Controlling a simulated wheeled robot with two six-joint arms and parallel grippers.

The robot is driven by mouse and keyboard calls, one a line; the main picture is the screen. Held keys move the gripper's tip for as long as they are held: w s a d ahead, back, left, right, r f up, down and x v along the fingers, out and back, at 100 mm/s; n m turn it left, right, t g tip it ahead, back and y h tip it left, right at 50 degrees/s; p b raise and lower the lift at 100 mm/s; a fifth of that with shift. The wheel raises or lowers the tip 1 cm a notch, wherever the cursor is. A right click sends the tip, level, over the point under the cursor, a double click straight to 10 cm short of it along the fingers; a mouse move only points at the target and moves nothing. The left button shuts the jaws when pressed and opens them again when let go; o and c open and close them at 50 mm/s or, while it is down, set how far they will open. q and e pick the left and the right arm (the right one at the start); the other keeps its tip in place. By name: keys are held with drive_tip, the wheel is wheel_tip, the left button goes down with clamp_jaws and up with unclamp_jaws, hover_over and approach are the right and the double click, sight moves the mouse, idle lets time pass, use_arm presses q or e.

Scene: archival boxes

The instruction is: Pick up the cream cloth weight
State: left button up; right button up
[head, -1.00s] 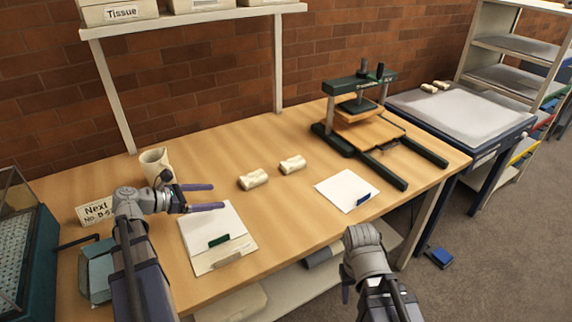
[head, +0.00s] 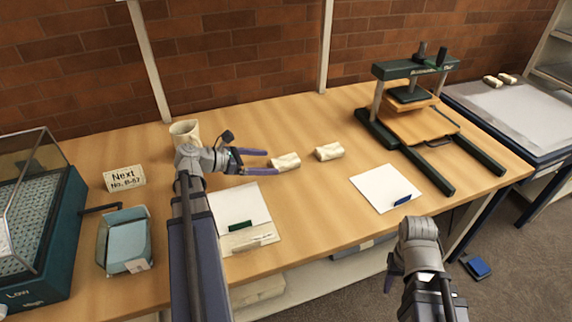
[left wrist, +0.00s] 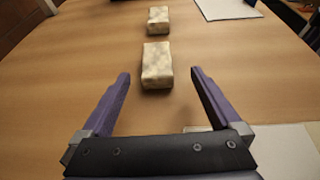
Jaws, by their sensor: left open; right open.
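Two cream cloth weights lie on the wooden table. The nearer cream cloth weight (head: 285,162) is just right of my left gripper (head: 272,161) in the head view. The other cream cloth weight (head: 329,151) lies further right. In the left wrist view, the nearer weight (left wrist: 157,65) is straight ahead, just beyond and between the open fingertips (left wrist: 159,75), and the other weight (left wrist: 158,20) is behind it. My left gripper is open and empty. My right gripper (head: 391,272) is open and low at the front of the table, partly hidden by its own wrist.
A cream cup-like container (head: 185,132) stands behind my left wrist. A white sheet (head: 384,188) lies to the right, before the green press (head: 412,110). A blue box (head: 125,240) is at left.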

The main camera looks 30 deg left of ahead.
sight(275, 162)
use_arm(q)
drive_tip(key=x, duration=0.1)
drive_tip(key=b+x, duration=0.1)
drive_tip(key=x, duration=0.1)
drive_tip(key=b+x, duration=0.1)
drive_tip(key=shift+w+a+f, duration=0.1)
drive_tip(key=shift+a+f, duration=0.1)
drive_tip(key=shift+f, duration=0.3)
drive_tip(key=shift+w+d, duration=0.25)
drive_tip(key=shift+w, duration=0.05)
drive_tip(key=shift+c, duration=0.3)
clamp_jaws()
